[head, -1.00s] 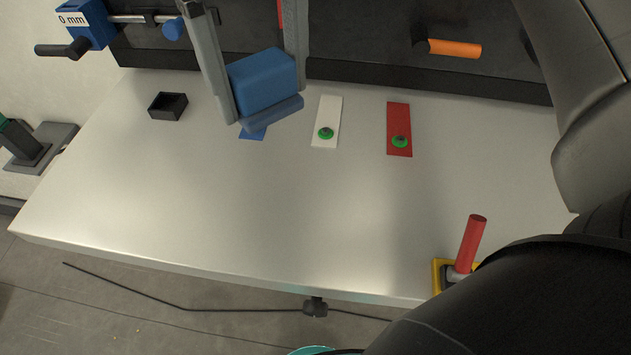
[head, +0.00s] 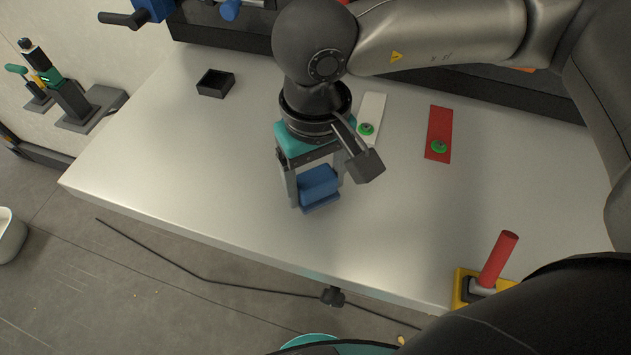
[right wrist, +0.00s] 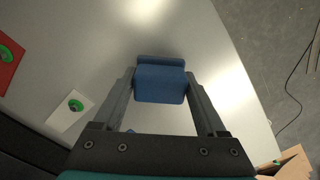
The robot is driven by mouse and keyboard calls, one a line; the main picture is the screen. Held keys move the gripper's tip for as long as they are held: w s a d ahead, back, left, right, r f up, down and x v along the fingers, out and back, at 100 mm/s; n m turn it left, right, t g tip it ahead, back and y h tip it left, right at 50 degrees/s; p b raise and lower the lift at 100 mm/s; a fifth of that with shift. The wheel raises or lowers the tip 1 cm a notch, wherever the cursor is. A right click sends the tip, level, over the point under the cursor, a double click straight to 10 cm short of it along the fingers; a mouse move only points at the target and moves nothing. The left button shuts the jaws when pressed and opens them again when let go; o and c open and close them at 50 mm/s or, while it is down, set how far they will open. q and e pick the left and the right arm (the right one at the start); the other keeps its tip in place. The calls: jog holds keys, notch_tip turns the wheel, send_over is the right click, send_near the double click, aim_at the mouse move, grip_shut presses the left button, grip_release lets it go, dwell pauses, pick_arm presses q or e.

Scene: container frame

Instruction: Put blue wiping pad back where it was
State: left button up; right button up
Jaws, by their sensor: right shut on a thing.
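The blue wiping pad (head: 318,187) is a blue block with a wider, flat blue base. My right gripper (head: 316,200) is shut on its block part, over the front middle of the bench in the head view. In the right wrist view the pad (right wrist: 160,84) sits between the two grey fingers of the right gripper (right wrist: 160,98). I cannot tell whether its base touches the bench. The blue patch on the bench is hidden by my arm in the head view. My left gripper is not in view.
The metal bench (head: 200,150) holds a small black open box (head: 215,83), a white strip (head: 374,105) and a red strip (head: 440,125), each strip with a green disc. A red-handled tool (head: 498,260) stands at the front right.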

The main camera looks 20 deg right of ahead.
aim_at(315, 177)
jog(key=shift+f, duration=0.8)
jog(key=shift+f, duration=0.1)
jog(key=o, duration=1.2)
jog(key=shift+o, duration=0.2)
jog(key=shift+r, duration=0.2)
notch_tip(315, 177, up, 12)
jog(key=shift+f+b, duration=0.1)
jog(key=shift+b, duration=0.65)
